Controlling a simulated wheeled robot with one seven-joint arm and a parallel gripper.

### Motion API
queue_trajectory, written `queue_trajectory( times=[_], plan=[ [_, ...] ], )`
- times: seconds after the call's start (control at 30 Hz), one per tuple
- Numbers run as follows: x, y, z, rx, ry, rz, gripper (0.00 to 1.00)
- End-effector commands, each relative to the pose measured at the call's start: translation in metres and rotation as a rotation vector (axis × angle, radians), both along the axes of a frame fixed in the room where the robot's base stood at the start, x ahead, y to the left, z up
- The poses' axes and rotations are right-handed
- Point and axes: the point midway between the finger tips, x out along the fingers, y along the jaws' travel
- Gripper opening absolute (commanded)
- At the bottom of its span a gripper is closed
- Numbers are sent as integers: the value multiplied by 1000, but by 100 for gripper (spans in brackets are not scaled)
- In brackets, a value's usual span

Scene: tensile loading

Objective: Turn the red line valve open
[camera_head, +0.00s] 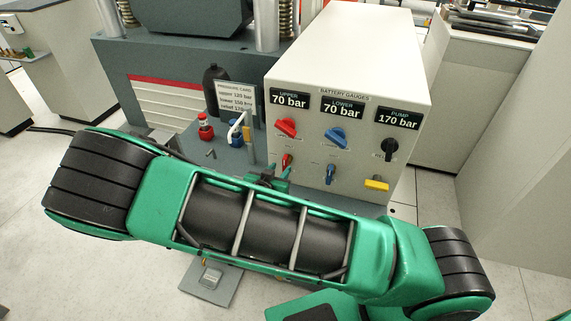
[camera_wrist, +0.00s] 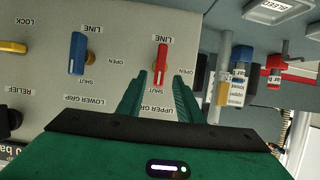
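The red line valve (camera_head: 287,160) is a small red lever on the front panel of the white gauge box (camera_head: 350,80), below the larger red knob (camera_head: 286,127). In the wrist view, which is upside down, the red lever (camera_wrist: 161,64) is aligned with the panel's vertical, with OPEN and SHUT labels beside it. My gripper (camera_wrist: 160,84) is open, with its two green fingers on either side of the lever's lower end in the picture. Gaps show on both sides of the lever. In the head view my gripper (camera_head: 269,178) is close to the panel, partly hidden by my arm.
The blue line valve (camera_wrist: 77,54) is beside the red one, with a blue knob (camera_head: 335,137) above it. A black knob (camera_head: 390,149) and yellow lever (camera_head: 377,184) are farther right. A pressure card (camera_head: 236,96) and small red and blue fittings stand left of the box.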

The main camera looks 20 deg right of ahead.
Motion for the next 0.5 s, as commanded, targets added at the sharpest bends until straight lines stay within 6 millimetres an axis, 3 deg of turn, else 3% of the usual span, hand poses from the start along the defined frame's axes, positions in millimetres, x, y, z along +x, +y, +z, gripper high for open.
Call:
queue_trajectory(
  times=[0.23,0.5],
  plan=[
    [32,-25,-16,-2,-1,-3,33],
    [50,-37,-25,0,-1,-1,33]
  ],
)
